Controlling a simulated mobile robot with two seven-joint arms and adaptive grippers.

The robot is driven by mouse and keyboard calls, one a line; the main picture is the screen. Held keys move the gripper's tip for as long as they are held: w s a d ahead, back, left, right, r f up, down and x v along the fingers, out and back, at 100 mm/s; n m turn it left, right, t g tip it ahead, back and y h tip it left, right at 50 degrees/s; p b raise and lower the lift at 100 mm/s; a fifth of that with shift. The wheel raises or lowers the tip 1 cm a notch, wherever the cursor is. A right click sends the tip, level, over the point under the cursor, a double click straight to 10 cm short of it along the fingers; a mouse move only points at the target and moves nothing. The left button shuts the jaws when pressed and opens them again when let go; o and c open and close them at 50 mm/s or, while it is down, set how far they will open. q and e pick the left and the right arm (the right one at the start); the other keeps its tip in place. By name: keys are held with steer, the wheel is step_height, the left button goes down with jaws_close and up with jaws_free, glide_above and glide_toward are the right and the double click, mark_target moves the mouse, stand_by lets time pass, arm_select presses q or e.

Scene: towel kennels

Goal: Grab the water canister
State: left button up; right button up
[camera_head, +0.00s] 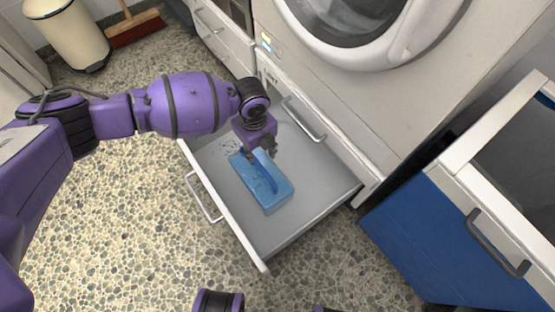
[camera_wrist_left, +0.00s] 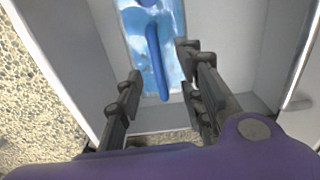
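The water canister (camera_head: 281,194) is a blue, partly see-through box with a darker blue bar handle along its top. It lies in the open grey drawer (camera_head: 318,192) under the white machine. In the left wrist view the canister (camera_wrist_left: 156,62) is ahead, with its handle showing between the fingers. My left gripper (camera_head: 262,150) is over the drawer, above the canister's far end. In the left wrist view this gripper (camera_wrist_left: 161,64) has its fingers spread with nothing held between them. The canister's far end is partly hidden by the gripper in the head view.
The white front-loading machine (camera_head: 400,95) stands behind the drawer. A blue cabinet with an open drawer (camera_head: 420,225) is at the right. A cream bin (camera_head: 70,35) and a broom (camera_head: 135,28) are at the back left. The pebbled floor at left is clear.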

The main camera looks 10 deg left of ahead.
mark_target(259, 165)
arm_select(q)
steer(key=shift+s+a+f, duration=0.15)
steer(key=shift+s+f, duration=0.05)
steer(key=shift+s, duration=0.1)
step_height(259, 165, down, 2)
steer(key=shift+f+b, duration=0.1)
steer(key=shift+b, duration=0.5)
step_height(259, 165, down, 5)
steer(key=b, duration=0.3)
steer(key=shift+s+f, duration=0.1)
steer(key=shift+f, duration=0.1)
steer(key=shift+r, duration=0.1)
jaws_close()
steer(key=shift+d+r, duration=0.15)
steer(key=shift+d, duration=0.05)
